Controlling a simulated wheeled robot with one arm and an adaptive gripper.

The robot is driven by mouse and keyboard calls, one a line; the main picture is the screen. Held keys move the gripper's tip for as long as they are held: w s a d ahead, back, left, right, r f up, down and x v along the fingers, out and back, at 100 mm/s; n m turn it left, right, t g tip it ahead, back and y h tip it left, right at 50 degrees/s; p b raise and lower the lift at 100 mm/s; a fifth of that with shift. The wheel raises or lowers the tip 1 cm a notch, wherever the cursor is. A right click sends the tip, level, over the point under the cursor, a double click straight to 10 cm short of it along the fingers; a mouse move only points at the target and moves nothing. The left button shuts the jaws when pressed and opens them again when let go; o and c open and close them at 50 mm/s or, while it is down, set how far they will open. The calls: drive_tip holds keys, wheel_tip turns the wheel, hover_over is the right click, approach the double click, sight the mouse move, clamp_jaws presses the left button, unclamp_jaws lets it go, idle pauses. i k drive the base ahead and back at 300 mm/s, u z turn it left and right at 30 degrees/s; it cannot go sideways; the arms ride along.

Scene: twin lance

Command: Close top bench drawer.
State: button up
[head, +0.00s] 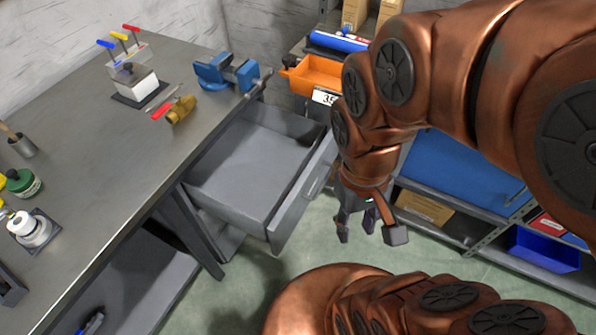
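The top bench drawer (247,180) is pulled well out from under the grey workbench (128,150). It is grey and looks empty inside. Its front panel (291,212) faces right, and a handle (313,185) shows on it. My gripper (371,232) hangs to the right of the drawer front with its fingers pointing down. The fingers are spread apart with nothing seen between them. It looks apart from the drawer front. My arm hides the far end of the front panel.
The bench top holds a blue vise (226,73), a brass valve (180,109) and a white bottle (28,228). Behind my arm stand shelves with an orange bin (312,75), a blue case (463,175) and a blue bin (543,250). Green floor (270,268) lies below the drawer.

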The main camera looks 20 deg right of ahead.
sight(260, 178)
drive_tip(key=i, duration=0.25)
drive_tip(key=z, duration=1.45)
drive_tip(key=k, duration=1.15)
drive_tip(key=u, duration=1.25)
drive_tip(key=i, duration=0.5)
